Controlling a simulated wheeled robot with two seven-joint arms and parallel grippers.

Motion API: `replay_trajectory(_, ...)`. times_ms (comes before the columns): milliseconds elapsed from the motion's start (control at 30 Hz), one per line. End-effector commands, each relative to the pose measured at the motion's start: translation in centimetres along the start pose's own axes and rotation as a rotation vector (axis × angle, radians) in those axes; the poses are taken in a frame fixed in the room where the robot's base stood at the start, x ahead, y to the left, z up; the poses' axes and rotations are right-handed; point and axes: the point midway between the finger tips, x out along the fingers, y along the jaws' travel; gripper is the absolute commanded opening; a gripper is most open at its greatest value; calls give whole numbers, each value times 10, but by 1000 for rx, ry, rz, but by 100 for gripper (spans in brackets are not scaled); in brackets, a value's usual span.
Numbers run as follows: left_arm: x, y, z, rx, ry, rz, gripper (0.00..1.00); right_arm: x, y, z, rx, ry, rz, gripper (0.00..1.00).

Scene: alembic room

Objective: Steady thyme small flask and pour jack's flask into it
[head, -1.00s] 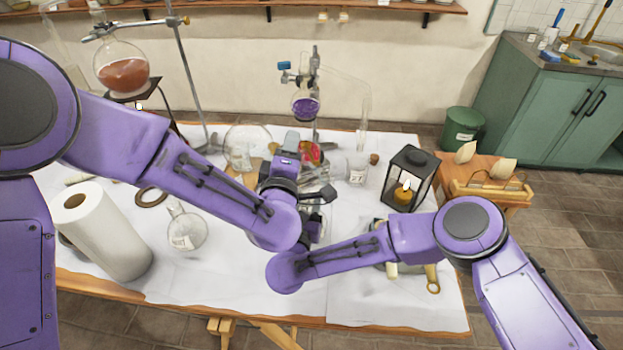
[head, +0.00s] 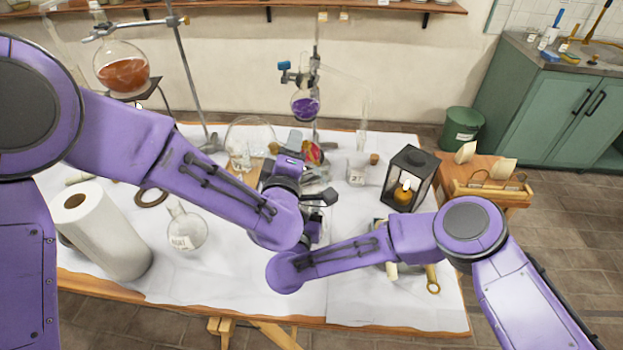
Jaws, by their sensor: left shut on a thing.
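My left gripper (head: 322,199) is over the middle of the table, its dark fingers partly hidden by its own wrist. A round clear flask (head: 186,231) with a label stands left of my left arm. A small clear flask (head: 357,171) with a label stands behind and right of the gripper. I cannot tell which flask is thyme's or jack's.
A stand holds a purple-filled flask (head: 305,104) at the back. A flask of orange liquid (head: 122,68) is at the back left. The front of the white-covered table (head: 240,295) is clear.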

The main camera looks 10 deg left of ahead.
Motion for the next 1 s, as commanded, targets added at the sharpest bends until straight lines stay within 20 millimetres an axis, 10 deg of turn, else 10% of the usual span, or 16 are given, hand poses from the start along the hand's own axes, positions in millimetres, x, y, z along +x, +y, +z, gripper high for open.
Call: replay_trajectory(1000, 0, 3, 2, 104, 1, 0, 0, 0, 0, 0, 0, 0, 0, 6)
